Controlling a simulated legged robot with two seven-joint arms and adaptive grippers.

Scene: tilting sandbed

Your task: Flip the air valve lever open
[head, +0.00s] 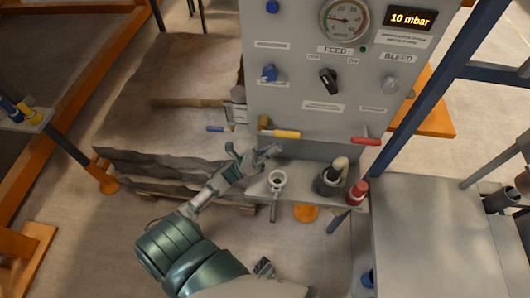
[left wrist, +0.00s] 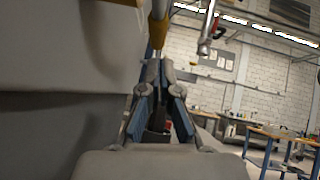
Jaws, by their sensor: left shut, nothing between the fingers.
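A grey control panel (head: 310,95) stands in front of me. A yellow lever (head: 285,134) lies roughly level along its lower edge, and a red lever (head: 366,141) sits to its right. I cannot read which lever is labelled as the air valve. My left gripper (head: 266,152) is just below the yellow lever, shut and empty. In the left wrist view, the gripper (left wrist: 156,68) has its fingertips close together below a yellow part (left wrist: 158,28), likely the lever. Whether they touch is unclear. My right gripper is out of view.
A shelf under the panel holds a grey portafilter-like tool (head: 277,183), a dark cup (head: 328,183) and a red-topped item (head: 357,192). A pressure gauge (head: 345,20) and a display reading 10 mbar (head: 410,19) are above. A grey table (head: 430,235) stands at right.

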